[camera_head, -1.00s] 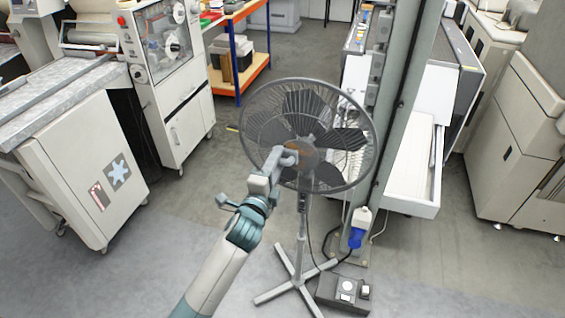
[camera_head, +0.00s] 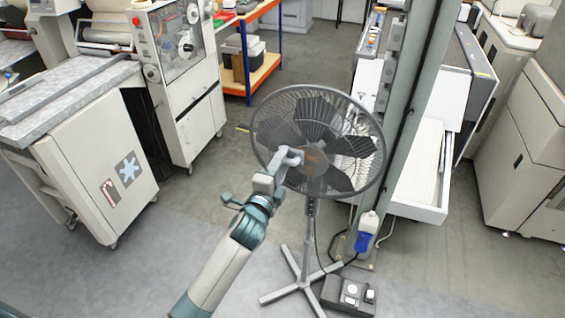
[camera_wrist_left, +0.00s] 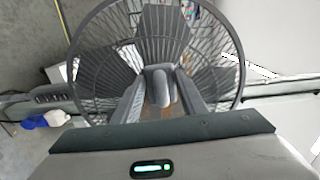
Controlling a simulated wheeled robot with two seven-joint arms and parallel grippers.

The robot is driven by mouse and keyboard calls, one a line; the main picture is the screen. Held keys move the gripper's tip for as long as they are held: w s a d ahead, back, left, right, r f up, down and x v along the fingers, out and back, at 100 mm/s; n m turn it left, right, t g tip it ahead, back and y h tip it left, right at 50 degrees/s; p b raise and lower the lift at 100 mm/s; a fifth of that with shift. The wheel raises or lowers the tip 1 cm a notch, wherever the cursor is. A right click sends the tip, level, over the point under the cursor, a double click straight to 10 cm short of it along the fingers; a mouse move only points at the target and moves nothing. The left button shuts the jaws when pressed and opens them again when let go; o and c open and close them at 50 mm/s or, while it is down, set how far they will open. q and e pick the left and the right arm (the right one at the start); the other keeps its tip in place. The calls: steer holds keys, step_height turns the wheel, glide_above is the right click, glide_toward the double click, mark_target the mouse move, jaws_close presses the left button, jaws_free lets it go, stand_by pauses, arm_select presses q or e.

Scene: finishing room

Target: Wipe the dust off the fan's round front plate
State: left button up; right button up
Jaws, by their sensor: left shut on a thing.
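The grey pedestal fan (camera_head: 318,140) stands on a cross-shaped foot, its wire cage facing me. Its round front plate (camera_head: 316,161) shows a brown dusty patch at the middle of the cage. My left gripper (camera_head: 292,157) is at the plate's left side and covers part of it. In the left wrist view its two fingers (camera_wrist_left: 160,95) are shut on a small grey rounded thing (camera_wrist_left: 160,87), which lies in front of the plate; brown shows around it. I cannot tell for certain whether it touches the plate. My right gripper is in neither view.
A dark control box (camera_head: 348,295) lies on the floor by the fan's foot. White machines stand left and right; the floor at left is clear.

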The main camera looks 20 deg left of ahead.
mark_target(296, 166)
arm_select(q)
steer(key=shift+d+r, duration=0.1)
steer(key=shift+d, duration=0.05)
steer(key=shift+s+d, duration=0.15)
steer(key=shift+d, duration=1.55)
steer(key=shift+d, duration=0.1)
steer(key=shift+d, duration=1.6)
steer(key=shift+d, duration=0.15)
steer(key=shift+d, duration=1.65)
